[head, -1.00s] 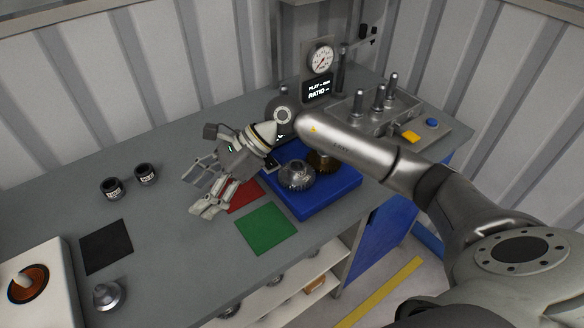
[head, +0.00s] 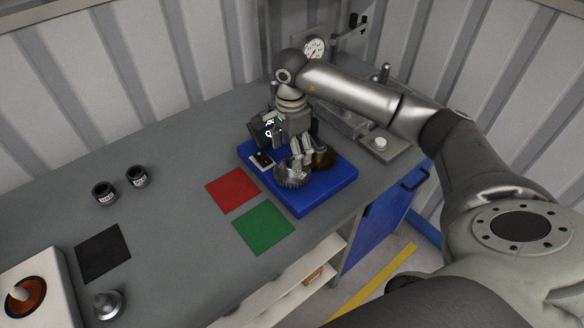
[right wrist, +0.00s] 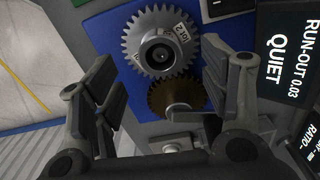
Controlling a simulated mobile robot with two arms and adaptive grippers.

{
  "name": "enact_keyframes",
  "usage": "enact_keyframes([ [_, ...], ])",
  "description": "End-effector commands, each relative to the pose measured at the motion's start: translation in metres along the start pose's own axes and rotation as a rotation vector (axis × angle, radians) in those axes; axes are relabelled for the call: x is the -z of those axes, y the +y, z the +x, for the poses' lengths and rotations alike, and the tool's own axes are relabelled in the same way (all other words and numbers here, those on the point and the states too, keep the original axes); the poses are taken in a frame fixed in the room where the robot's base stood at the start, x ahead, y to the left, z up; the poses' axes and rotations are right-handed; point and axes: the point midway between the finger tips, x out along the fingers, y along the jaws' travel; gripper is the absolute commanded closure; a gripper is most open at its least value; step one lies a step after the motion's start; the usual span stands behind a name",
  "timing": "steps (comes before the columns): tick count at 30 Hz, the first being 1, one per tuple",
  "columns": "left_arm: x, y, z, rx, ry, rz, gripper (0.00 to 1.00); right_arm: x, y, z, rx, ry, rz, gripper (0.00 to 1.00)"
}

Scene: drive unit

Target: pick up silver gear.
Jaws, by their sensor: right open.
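The silver gear (head: 291,177) stands on the blue base (head: 322,193), towards its front left. In the right wrist view the silver gear (right wrist: 148,27) is at the top, teeth and hub clear, beside a brown-bronze gear (right wrist: 168,97). The bronze gear (head: 324,158) also shows in the head view, partly behind my fingers. My right gripper (head: 302,149) points down just above and behind the silver gear. Its two fingers are apart with nothing between them. In the right wrist view my right gripper (right wrist: 172,88) has its fingers at either side. My left gripper is not in view.
A red square (head: 233,190) and a green square (head: 263,228) lie left of the base. Two dark cups, a black square (head: 103,253) and a silver part (head: 109,305) are farther left. Behind my arm are a gauge (head: 314,48) and a pegged fixture.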

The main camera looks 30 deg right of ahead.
Motion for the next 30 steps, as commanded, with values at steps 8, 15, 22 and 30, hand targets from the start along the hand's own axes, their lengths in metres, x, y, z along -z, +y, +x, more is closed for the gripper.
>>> enact_keyframes([
  [8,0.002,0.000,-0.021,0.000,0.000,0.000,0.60,0.002,0.001,0.022,-0.005,-0.001,0.000,0.31],
  [15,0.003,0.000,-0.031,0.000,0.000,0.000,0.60,0.002,0.001,0.052,-0.002,-0.002,-0.001,0.31],
  [22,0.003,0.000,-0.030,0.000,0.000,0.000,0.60,0.003,0.000,0.055,0.001,-0.001,-0.001,0.31],
  [30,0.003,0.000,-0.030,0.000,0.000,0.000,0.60,0.003,0.000,0.055,0.001,-0.001,-0.001,0.62],
])
